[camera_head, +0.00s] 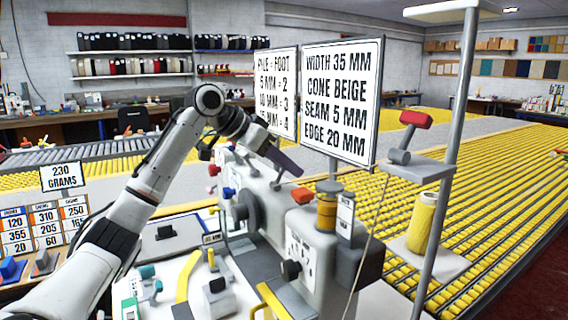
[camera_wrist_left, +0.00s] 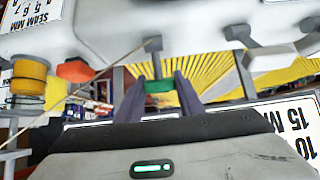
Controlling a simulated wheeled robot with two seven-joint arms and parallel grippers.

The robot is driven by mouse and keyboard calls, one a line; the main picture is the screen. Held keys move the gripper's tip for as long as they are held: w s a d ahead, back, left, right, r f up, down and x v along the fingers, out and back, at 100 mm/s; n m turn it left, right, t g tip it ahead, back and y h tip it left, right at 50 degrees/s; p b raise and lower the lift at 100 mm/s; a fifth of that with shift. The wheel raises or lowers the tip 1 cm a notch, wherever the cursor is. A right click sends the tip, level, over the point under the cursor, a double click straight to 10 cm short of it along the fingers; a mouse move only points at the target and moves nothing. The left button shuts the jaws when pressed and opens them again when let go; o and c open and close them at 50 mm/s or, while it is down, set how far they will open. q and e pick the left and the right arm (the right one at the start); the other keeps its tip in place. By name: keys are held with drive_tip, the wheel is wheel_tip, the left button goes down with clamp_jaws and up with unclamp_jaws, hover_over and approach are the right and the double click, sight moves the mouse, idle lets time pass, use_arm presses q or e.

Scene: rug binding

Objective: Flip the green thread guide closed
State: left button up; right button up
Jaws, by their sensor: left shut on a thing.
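The green thread guide (camera_wrist_left: 158,87) sits at the end of a short grey stem on the sewing machine (camera_wrist_left: 210,25). In the left wrist view it lies between the two dark fingers of my left gripper (camera_wrist_left: 158,98), which is shut on it. In the head view my left gripper (camera_head: 290,163) reaches over the top of the machine (camera_head: 262,200), below the signs. The green guide is hidden behind the gripper there. My right gripper is not in view.
Signs (camera_head: 342,100) stand close behind my left gripper. An orange-red knob (camera_head: 302,195) and a yellow thread spool (camera_head: 326,211) are on the machine to the right. A thread stand pole (camera_head: 452,150) holds a yellow cone (camera_head: 421,222). Yellow roller tables fill the background.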

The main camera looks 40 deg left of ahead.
use_arm(q)
drive_tip(key=o, duration=1.1)
drive_tip(key=shift+c, duration=0.2)
drive_tip(key=v, duration=1)
drive_tip(key=shift+b, duration=0.4)
drive_tip(key=shift+s, duration=0.15)
